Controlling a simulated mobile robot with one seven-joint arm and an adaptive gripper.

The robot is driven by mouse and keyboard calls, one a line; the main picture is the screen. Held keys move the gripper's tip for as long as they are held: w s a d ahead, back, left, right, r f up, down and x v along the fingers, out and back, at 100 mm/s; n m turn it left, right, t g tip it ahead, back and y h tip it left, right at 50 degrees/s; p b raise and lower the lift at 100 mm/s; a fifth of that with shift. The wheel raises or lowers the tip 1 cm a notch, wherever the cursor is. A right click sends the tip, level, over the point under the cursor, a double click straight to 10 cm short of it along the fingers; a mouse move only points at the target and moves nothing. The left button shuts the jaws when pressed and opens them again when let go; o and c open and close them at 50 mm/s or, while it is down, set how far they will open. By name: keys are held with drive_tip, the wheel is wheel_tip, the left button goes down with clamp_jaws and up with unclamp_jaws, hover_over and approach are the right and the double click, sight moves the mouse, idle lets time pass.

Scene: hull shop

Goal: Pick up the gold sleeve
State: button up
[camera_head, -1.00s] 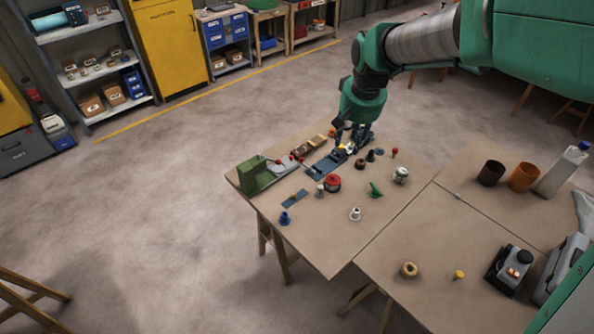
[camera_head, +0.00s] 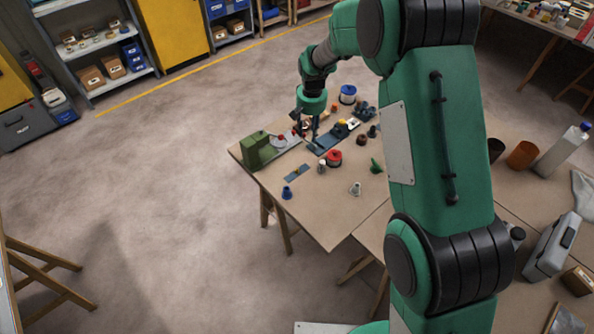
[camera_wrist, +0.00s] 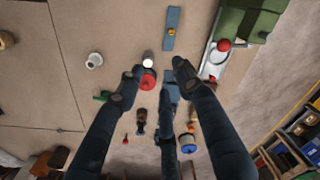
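A small gold piece (camera_wrist: 171,36) sits on a narrow blue strip (camera_wrist: 171,17) in the wrist view; the strip also shows in the head view (camera_head: 296,173). A yellow-orange piece (camera_head: 342,123) stands at the far end of a longer blue plate (camera_head: 323,144). I cannot tell which of these is the gold sleeve. My gripper (camera_head: 309,132) hangs above the table's far left side, between the green machine and the blue plate. In the wrist view its fingertips (camera_wrist: 159,68) are apart, with nothing visibly held. Part of the blue plate is hidden behind the fingers.
The green machine (camera_head: 256,150) stands at the left table edge. My arm hides much of the table's right part. The near left table area is fairly clear.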

drive_tip(key=p, duration=0.1)
hover_over(297, 170)
wheel_tip(297, 170, down, 12)
drive_tip(key=shift+w+d+r+g, duration=0.1)
drive_tip(key=shift+w+g, duration=0.05)
drive_tip(key=shift+g, duration=0.25)
drive_tip(key=shift+f, duration=4.3)
drive_tip(key=shift+f, duration=2.6)
drive_tip(key=shift+c, duration=0.5)
clamp_jaws()
